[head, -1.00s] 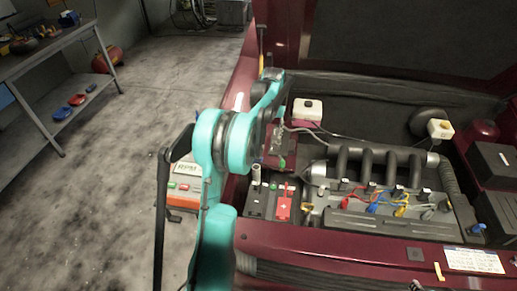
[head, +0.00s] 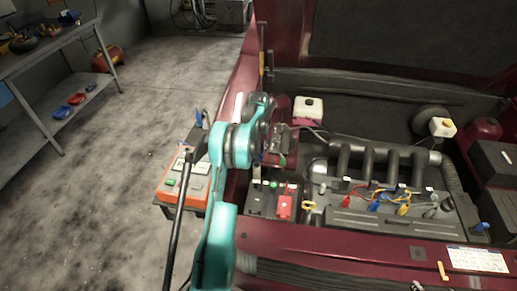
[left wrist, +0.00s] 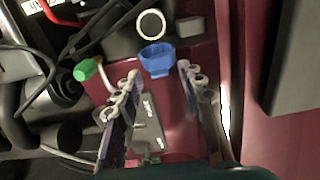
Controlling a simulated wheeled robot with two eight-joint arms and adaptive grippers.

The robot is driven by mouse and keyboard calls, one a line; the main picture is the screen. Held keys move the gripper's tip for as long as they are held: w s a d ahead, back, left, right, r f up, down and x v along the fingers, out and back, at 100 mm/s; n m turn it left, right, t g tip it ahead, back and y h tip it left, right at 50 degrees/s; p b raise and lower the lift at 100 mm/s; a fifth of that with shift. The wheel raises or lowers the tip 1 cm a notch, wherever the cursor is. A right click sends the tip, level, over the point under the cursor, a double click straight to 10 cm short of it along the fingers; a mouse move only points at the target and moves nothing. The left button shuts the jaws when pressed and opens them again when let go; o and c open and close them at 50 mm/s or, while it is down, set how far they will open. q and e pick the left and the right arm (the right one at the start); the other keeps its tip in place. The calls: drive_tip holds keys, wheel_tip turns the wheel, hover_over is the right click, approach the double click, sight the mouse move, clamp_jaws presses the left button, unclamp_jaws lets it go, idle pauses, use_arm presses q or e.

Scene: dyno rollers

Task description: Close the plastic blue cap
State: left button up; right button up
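The blue cap (left wrist: 157,60) is a round, cup-like piece in the upper middle of the left wrist view. It sits just below a white-rimmed round opening (left wrist: 151,24) and does not cover it. My left gripper (left wrist: 158,75) is open, with its two fingers apart on either side below the cap. No contact with the cap is clear. In the head view my teal left arm reaches into the left side of the engine bay; its gripper (head: 280,145) is small there, and I cannot make out the cap beside it. My right gripper is not in view.
A green cap (left wrist: 86,69) lies left of the fingers. A battery with a red terminal cover (head: 285,205) is near the arm. The engine (head: 385,215) with coloured leads fills the bay's middle. An orange-edged tester (head: 168,190) stands left. A dark red body panel (left wrist: 290,150) borders the right.

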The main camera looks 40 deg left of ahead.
use_arm(q)
drive_tip(key=shift+c, duration=0.3)
clamp_jaws()
drive_tip(key=shift+s, duration=0.1)
